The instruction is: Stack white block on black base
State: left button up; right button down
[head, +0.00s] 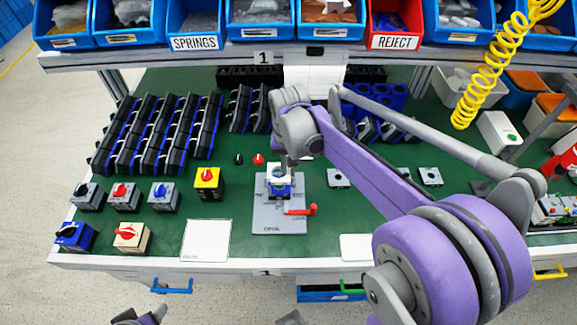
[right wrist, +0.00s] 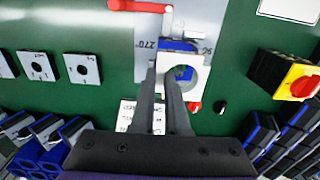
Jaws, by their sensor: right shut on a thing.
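My right gripper (head: 283,165) is over the grey fixture (head: 268,219) and is shut on the white block (head: 271,170). In the right wrist view, the fingers of my right gripper (right wrist: 168,70) reach to the white block (right wrist: 199,70), which has a round hole. A blue part (right wrist: 178,46) shows right by the block, and a blue piece (head: 279,191) shows under it in the head view. I cannot tell whether block and lower part touch. A black base is not clearly visible there; the block and gripper cover that spot.
A red lever (head: 302,211) sits on the fixture's right. Assembled switches, including a yellow one (head: 208,182), stand to the left. Racks of black parts (head: 160,130) are behind. White plates (head: 338,178) lie to the right. A white sheet (head: 206,240) lies at the front.

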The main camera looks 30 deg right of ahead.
jog(key=shift+f+b, duration=0.7)
jog(key=shift+f, duration=0.5)
jog(key=c, duration=0.8)
grip_release()
jog(key=shift+c, duration=0.2)
jog(key=shift+r, duration=0.1)
notch_tip(320, 180, up, 11)
jog(key=p, duration=0.1)
jog(key=s+a+f+n+t+p, duration=0.2)
jog(key=s+a+f+n, duration=0.1)
jog(key=s, duration=0.4)
jog(key=s+a+f+n+t+p, duration=0.2)
jog(key=s+a+f+n+t, duration=0.1)
jog(key=s+a, duration=0.3)
jog(key=shift+s+f+p, duration=0.25)
jog(key=shift+s+p, duration=0.1)
jog(key=shift+s, duration=0.25)
